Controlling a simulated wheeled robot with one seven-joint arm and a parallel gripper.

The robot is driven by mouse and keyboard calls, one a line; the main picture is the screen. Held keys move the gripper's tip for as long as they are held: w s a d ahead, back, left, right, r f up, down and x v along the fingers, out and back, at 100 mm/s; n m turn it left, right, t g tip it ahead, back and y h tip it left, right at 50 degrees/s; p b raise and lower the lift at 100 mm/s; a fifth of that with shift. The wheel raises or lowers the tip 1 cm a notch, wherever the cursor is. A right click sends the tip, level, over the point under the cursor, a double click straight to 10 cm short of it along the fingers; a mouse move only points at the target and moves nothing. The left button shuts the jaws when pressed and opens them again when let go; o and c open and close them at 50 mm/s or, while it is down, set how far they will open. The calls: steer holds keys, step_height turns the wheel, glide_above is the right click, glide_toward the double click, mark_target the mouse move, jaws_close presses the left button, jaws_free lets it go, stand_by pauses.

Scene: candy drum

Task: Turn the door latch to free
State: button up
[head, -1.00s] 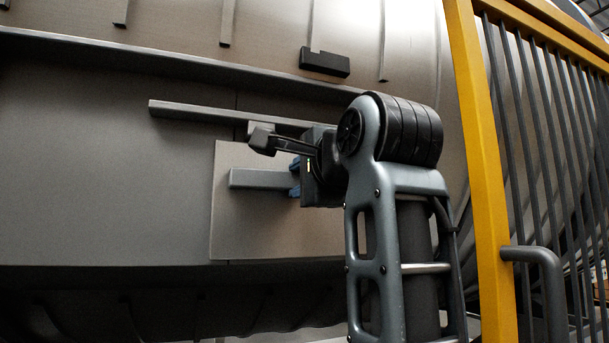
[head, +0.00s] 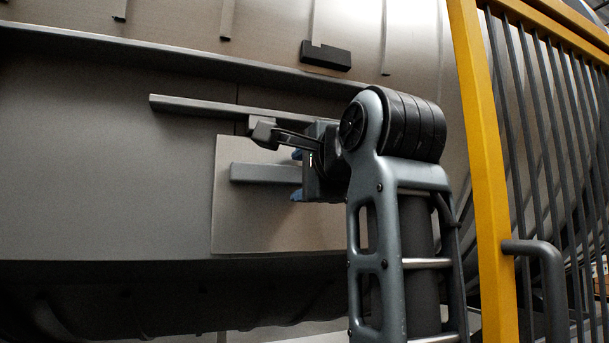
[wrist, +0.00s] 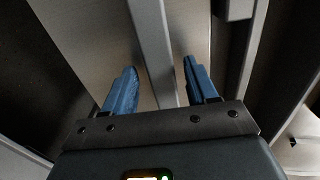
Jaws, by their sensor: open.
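A grey bar handle (head: 262,173), which looks like the door latch, lies roughly level across a pale plate (head: 235,225) on the drum's side. My gripper (head: 296,175) is at the bar's right end, with one blue finger above it and one below. In the wrist view my gripper (wrist: 161,66) is open, and the bar (wrist: 152,45) runs between its two blue fingers. Gaps show on both sides of the bar there. The bar's right end is hidden by my gripper in the head view.
A long grey rail (head: 210,108) runs just above the plate. A black notched block (head: 325,56) sits higher on the drum. A yellow post (head: 480,160) and a railing with grey bars (head: 545,150) stand close to my arm's right.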

steer(key=b+v, duration=0.1)
steer(key=v, duration=0.6)
steer(key=shift+s+b, duration=0.35)
steer(key=shift+b, duration=0.05)
steer(key=shift+d, duration=0.1)
